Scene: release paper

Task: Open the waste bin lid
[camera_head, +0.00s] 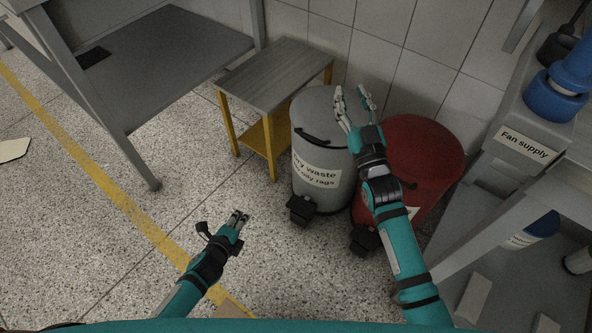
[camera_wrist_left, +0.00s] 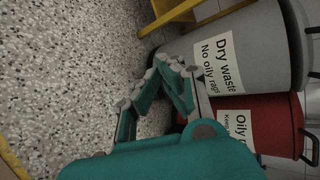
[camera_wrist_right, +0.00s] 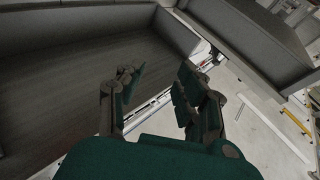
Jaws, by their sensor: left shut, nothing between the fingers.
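A grey waste bin (camera_head: 318,165) labelled "Dry waste, No oily rags" stands on the floor, with its lid (camera_head: 316,112) down and a black handle at the lid's front. A red bin (camera_head: 428,150), also with its lid down, stands beside it to the right; its label begins "Oily" in the left wrist view (camera_wrist_left: 238,128). My right gripper (camera_head: 353,94) is open and empty, over the right part of the grey lid; its height above the lid is hard to tell. My left gripper (camera_head: 238,217) is shut and empty, apart from the bins, low left of them.
A small grey-topped table with yellow legs (camera_head: 275,75) stands left of the grey bin. Black pedals (camera_head: 302,210) stick out at the bins' feet. A tiled wall is behind. A grey bench labelled "Fan supply" (camera_head: 524,145) is at the right.

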